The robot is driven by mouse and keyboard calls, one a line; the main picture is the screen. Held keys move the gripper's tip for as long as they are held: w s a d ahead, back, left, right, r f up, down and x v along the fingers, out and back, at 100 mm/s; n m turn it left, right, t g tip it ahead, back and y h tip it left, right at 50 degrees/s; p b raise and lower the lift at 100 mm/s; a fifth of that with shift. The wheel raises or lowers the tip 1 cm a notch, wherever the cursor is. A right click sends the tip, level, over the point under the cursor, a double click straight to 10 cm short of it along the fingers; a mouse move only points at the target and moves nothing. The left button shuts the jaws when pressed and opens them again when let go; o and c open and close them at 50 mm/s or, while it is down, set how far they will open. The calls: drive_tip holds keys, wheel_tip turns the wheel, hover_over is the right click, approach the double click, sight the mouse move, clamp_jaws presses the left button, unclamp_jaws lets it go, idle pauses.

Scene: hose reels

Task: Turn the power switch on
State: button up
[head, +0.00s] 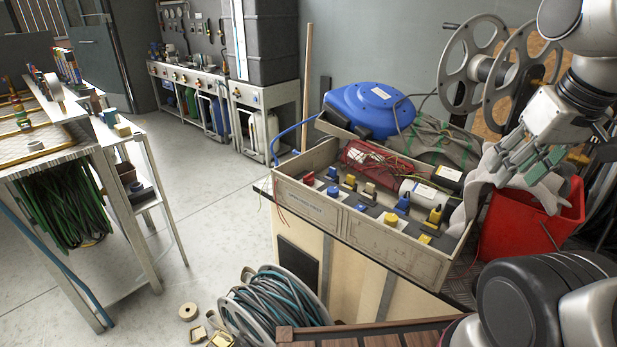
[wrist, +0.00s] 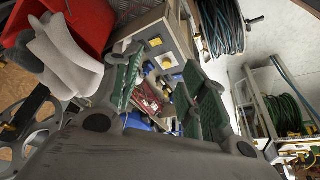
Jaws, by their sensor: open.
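A grey open-topped box (head: 312,207) stands on a cabinet in the middle of the head view. It holds a row of small knob- or switch-like parts: a red one (head: 309,178), a blue one (head: 333,191), yellow ones (head: 391,218) and others. I cannot tell which of them, if any, is the power switch. My gripper (head: 516,166) is open and empty, to the right of the box and above it, over the grey cloth. In the wrist view the box (wrist: 180,35) shows beyond and between my green-padded fingers (wrist: 163,92).
A red bin (head: 525,222) with a grey cloth (head: 540,190) over it stands right of the box. A blue hose reel (head: 370,108) and a large grey reel (head: 487,68) stand behind. A coiled hose reel (head: 275,305) lies on the floor in front.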

drive_tip(key=o, duration=0.3)
drive_tip(key=shift+o, duration=0.2)
drive_tip(key=w+a+r+n, duration=0.2)
drive_tip(key=w+r, duration=0.2)
drive_tip(key=w, duration=0.5)
drive_tip(key=shift+n+g, duration=0.3)
drive_tip(key=w+a+r+n, duration=0.1)
drive_tip(key=w+a+n, duration=0.1)
drive_tip(key=w, duration=0.6)
drive_tip(key=n+g, duration=0.4)
drive_tip(key=n, duration=0.9)
hover_over(308, 176)
drive_tip(key=w, duration=0.1)
wheel_tip(308, 176, down, 30)
drive_tip(key=shift+d+f, duration=0.1)
drive_tip(key=shift+d, duration=0.05)
wheel_tip(308, 176, down, 8)
drive_tip(key=shift+r, duration=0.25)
